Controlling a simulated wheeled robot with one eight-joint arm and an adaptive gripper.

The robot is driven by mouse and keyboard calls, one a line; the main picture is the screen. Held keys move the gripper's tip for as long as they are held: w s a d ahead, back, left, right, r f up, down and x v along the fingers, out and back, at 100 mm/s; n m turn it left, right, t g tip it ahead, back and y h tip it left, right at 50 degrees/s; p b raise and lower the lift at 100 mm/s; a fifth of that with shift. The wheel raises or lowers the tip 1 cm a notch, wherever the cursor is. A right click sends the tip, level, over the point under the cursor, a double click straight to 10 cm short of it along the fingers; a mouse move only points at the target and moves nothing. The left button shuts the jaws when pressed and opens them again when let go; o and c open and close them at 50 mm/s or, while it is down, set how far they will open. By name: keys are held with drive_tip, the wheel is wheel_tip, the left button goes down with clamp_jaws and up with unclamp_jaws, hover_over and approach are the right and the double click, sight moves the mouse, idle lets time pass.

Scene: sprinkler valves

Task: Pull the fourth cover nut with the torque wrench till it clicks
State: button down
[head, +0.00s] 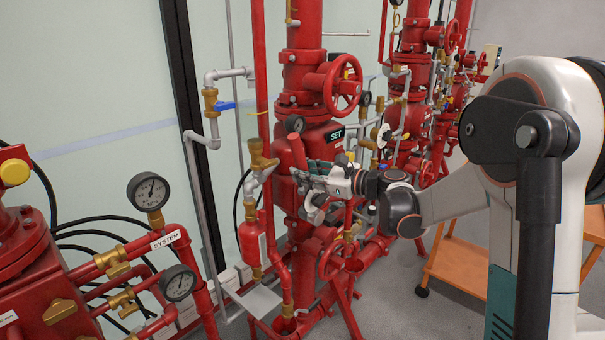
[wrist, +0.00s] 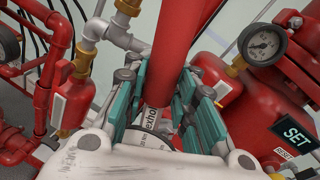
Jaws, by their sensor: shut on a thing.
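My gripper (head: 312,176) is at the front of the middle red valve (head: 318,133), the one with the SET sign. In the wrist view its teal-padded fingers (wrist: 168,92) are shut on a thick red bar, which I take to be the torque wrench (wrist: 184,45). A white printed label shows on the bar between the fingers. In the head view the wrench's red end (head: 297,152) sticks up from the gripper, slightly tilted.
A pressure gauge (wrist: 262,44) and the SET sign (wrist: 294,134) are close right of the fingers in the wrist view. A red handwheel (head: 343,84) is above. A red cylinder (head: 252,243) and pipes stand left. An orange cart (head: 455,262) stands right on open floor.

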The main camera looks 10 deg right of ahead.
drive_tip(key=shift+w+d+r+m+y, duration=0.2)
drive_tip(key=shift+w+d+m, duration=0.25)
drive_tip(key=shift+d, duration=0.15)
drive_tip(key=shift+w+d+r+m+y, duration=0.1)
drive_tip(key=shift+w+d+r+m, duration=0.1)
drive_tip(key=shift+w+d+m, duration=0.3)
idle(0.6)
drive_tip(key=shift+s+a+f+n, duration=0.15)
drive_tip(key=shift+s+a+n, duration=0.4)
drive_tip(key=shift+a, duration=0.05)
idle(0.5)
